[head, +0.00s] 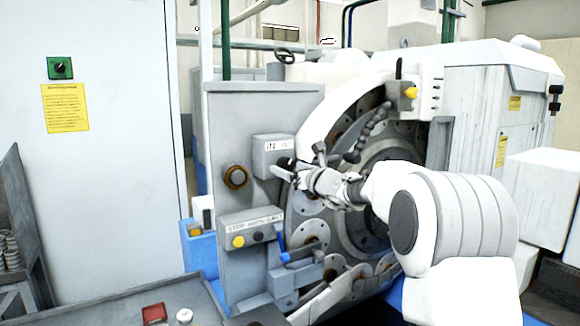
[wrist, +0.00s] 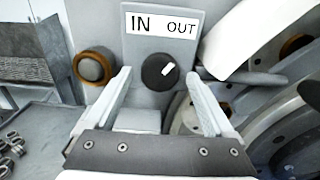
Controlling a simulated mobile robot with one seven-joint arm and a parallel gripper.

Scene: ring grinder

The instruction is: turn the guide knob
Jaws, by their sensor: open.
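The guide knob (wrist: 156,74) is a round black knob with a white pointer mark, on a grey box (wrist: 185,47) below a white "IN OUT" label (wrist: 161,24). Its mark points up and right, toward OUT. My gripper (wrist: 159,82) is open, with one pale finger on each side of the knob in the wrist view. No contact shows, and the depth between fingertips and knob is hard to judge. In the head view my gripper (head: 284,171) is at the lower right of the same box (head: 268,146) and hides much of the knob.
A brown round button (head: 235,177) is left of the box. A lower panel (head: 250,229) carries yellow and black buttons, with a blue-handled lever (head: 283,249) beside it. The large round grinder face (head: 372,205) and a segmented black hose (head: 369,134) are close on the right.

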